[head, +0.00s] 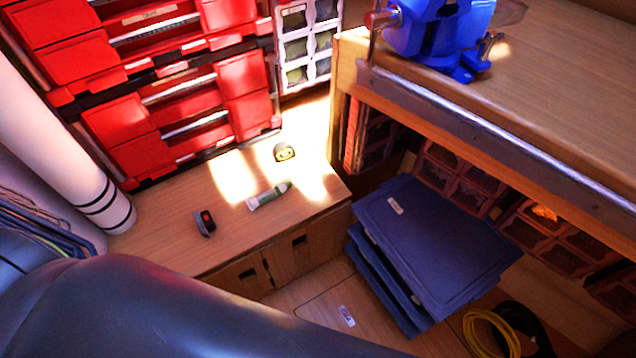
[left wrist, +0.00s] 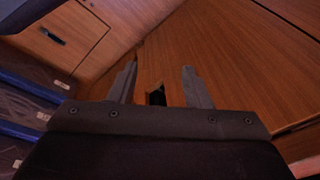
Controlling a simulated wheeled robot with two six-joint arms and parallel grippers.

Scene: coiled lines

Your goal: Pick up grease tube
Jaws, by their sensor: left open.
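The grease tube (head: 268,195), white and green, lies on its side on the wooden counter in the head view, near the counter's front edge. My left gripper (left wrist: 160,84) shows in the left wrist view with its two grey fingers apart and nothing between them. Wooden panels fill the view beyond the fingers, and the tube is not visible there. The head view does not show the left gripper's fingers, so its distance from the tube cannot be told. My right gripper is in neither view.
A small dark object with a red part (head: 205,223) and a small round yellow-faced item (head: 284,152) lie near the tube. Red drawer bins (head: 190,110) stand behind. A blue vise (head: 440,35) sits on the workbench (head: 560,75) at right. Blue folded stacks (head: 430,245) and a yellow coil (head: 490,335) lie below.

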